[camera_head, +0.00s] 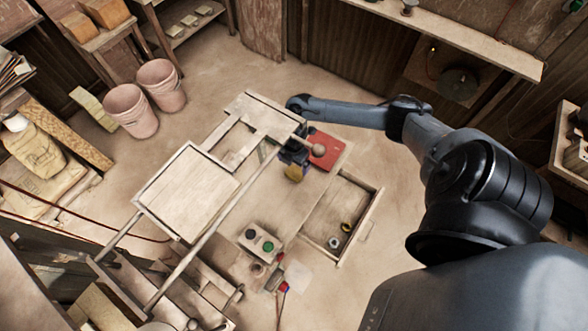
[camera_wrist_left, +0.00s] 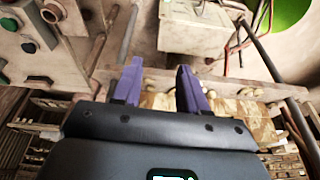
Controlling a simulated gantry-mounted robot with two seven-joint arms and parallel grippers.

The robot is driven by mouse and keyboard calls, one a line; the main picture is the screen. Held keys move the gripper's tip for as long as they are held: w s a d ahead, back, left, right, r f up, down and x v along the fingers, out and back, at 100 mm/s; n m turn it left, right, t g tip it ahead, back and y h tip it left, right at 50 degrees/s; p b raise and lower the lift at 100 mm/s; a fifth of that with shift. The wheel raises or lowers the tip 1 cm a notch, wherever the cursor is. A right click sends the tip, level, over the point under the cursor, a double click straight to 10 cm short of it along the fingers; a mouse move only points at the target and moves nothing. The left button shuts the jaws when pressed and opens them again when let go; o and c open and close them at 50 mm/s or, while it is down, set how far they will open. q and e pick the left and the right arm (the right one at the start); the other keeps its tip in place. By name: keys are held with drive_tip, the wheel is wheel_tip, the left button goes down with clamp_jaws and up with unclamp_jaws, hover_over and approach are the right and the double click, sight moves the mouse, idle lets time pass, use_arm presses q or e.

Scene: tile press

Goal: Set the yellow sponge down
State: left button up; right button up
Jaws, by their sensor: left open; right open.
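The yellow sponge (camera_head: 294,173) is small in the head view and partly hidden by my right gripper (camera_head: 292,163). It sits at the gripper's fingertips, over the press bench. The right gripper is open; I cannot tell whether its fingers touch the sponge. My left gripper (camera_wrist_left: 160,82) shows only in the left wrist view. Its two purple fingers are apart, with nothing between them.
A red plate (camera_head: 323,150) lies beside the right gripper. An open drawer (camera_head: 318,240) holds a yellow ring and a grey ring. A button box (camera_head: 260,241) stands in front. The pale press frame (camera_head: 190,192) is at left. A green bucket (camera_wrist_left: 290,14) shows in the wrist view.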

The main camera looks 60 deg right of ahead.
sight(295, 171)
drive_tip(key=f, duration=0.5)
drive_tip(key=shift+s, duration=0.35)
drive_tip(key=shift+w+f, duration=0.1)
drive_tip(key=shift+f, duration=0.25)
drive_tip(key=shift+c, duration=0.3)
drive_tip(key=c, duration=1.1)
drive_tip(key=shift+o, duration=0.2)
drive_tip(key=shift+r, duration=0.1)
